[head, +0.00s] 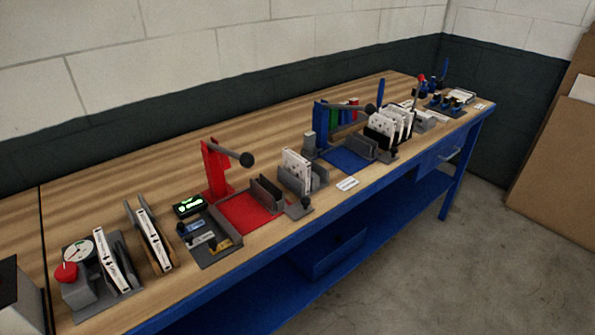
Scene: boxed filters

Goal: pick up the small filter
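My gripper is not in view. Several white boxed filters stand on the long wooden bench; I cannot tell which one is the small filter. At the left, a slim white box (110,262) with dark print leans in a grey holder beside a round dial. Just right of it, another slim white box (153,239) leans in a brown and grey holder. Mid-bench, a white filter (296,168) stands upright in a grey rack (318,180). Farther right, several white filters (384,126) stand in a row.
A red press (215,172) with a red plate (248,212) and a blue press (320,128) with a blue plate (346,160) stand on the bench. A red knob (66,272) is at the left. The strip along the back wall is mostly clear.

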